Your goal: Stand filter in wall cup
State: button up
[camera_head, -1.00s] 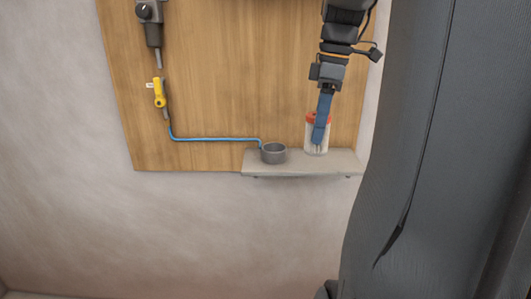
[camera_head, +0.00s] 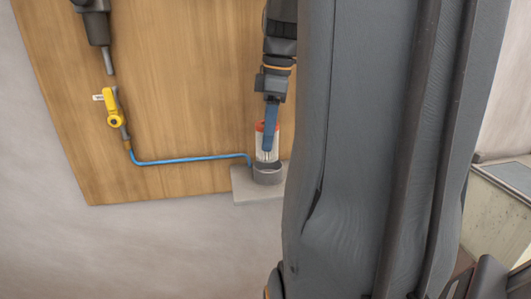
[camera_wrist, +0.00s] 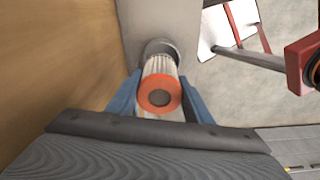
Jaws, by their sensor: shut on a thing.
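The filter is a pale pleated cylinder with an orange-red end cap (camera_wrist: 160,94), upright in the head view (camera_head: 261,142). My gripper (camera_head: 268,148), with blue fingers, is shut on the filter from both sides. The grey wall cup (camera_head: 268,175) stands on a small shelf. The filter is lined up over the cup, its lower end at the cup's rim. In the wrist view the cup's dark mouth (camera_wrist: 158,46) shows just beyond the filter's far end. I cannot tell how far the lower end is inside.
The shelf (camera_head: 245,188) juts from a wooden wall panel (camera_head: 190,90). A blue tube (camera_head: 190,159) runs from a yellow valve (camera_head: 112,108) to the cup. A dark fitting (camera_head: 95,22) hangs above the valve. My arm hides the shelf's right part.

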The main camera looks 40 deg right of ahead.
jog(key=shift+f+p, duration=0.35)
jog(key=shift+f, duration=2.25)
jog(key=shift+f, duration=0.2)
jog(key=o, duration=1.2)
jog(key=shift+f, duration=0.1)
jog(key=r, duration=0.4)
jog(key=r+b, duration=0.1)
jog(key=r, duration=0.3)
jog(key=s+d+r+b, duration=0.1)
jog(key=r, duration=0.3)
jog(key=shift+r, duration=0.3)
jog(key=shift+s, duration=0.15)
